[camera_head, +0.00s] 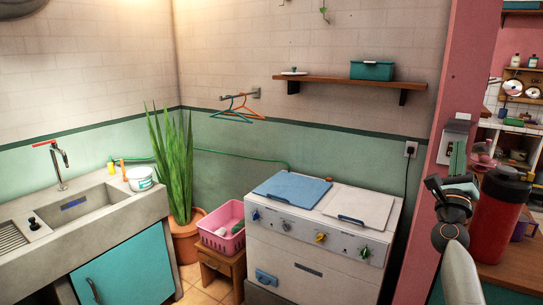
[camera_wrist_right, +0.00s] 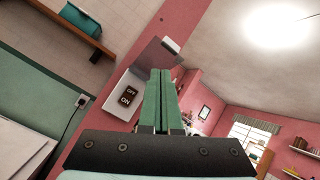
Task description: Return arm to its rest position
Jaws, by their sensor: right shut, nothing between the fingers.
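My right gripper (camera_head: 458,152) is raised at the right side of the head view, with its green fingers pointing up. It is in front of the pink wall post (camera_head: 472,70). In the right wrist view its two green fingers (camera_wrist_right: 157,85) lie together, shut, with nothing held between them. My arm's pale link comes in from the bottom right of the head view. My left gripper is not in view.
A white panel with an ON/OFF switch (camera_wrist_right: 128,96) is behind the fingers. A red canister (camera_head: 497,215) stands right of my gripper on a wooden counter (camera_head: 515,265). A white washing machine (camera_head: 310,255) stands left, below a wooden shelf (camera_head: 340,81) holding a teal box (camera_head: 372,70).

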